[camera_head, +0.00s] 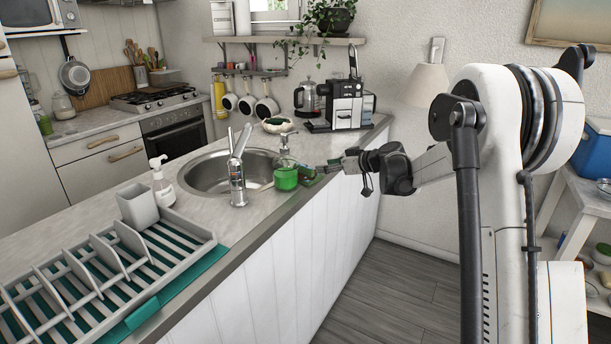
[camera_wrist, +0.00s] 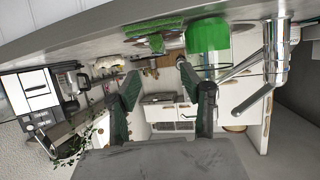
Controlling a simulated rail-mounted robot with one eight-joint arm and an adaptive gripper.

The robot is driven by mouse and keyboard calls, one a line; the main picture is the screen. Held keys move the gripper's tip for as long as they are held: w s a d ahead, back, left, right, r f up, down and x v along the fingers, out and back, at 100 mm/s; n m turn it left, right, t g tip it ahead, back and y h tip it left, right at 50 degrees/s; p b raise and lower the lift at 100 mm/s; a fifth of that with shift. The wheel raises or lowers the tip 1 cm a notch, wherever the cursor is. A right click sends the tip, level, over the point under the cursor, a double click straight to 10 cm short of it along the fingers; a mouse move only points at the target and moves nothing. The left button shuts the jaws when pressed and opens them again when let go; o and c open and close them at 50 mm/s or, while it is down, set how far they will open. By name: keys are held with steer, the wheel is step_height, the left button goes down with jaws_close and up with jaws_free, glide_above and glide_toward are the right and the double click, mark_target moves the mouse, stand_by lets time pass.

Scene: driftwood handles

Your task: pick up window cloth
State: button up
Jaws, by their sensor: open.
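A green, flat item (camera_head: 306,173), which may be the window cloth, lies on the counter beside the green soap bottle (camera_head: 286,172). In the wrist view a textured green flat piece (camera_wrist: 153,27) lies on the counter, with a smaller green piece (camera_wrist: 157,43) by it. I cannot tell for sure which is the cloth. My gripper (camera_head: 328,166) is at the counter edge, just right of the green item. In the wrist view my gripper (camera_wrist: 158,74) has its two dark green-padded fingers spread, with nothing between them. The green pieces show beyond the fingertips.
The sink (camera_head: 208,180) and tap (camera_head: 237,180) are left of the soap bottle. A coffee machine (camera_head: 347,104) and a bowl (camera_head: 279,126) stand farther back. A dish rack (camera_head: 110,265) fills the near counter. The floor right of the counter is clear.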

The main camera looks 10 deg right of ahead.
mark_target(305, 167)
steer(key=x, duration=1.1)
steer(key=shift+d+f, duration=0.15)
jaws_close()
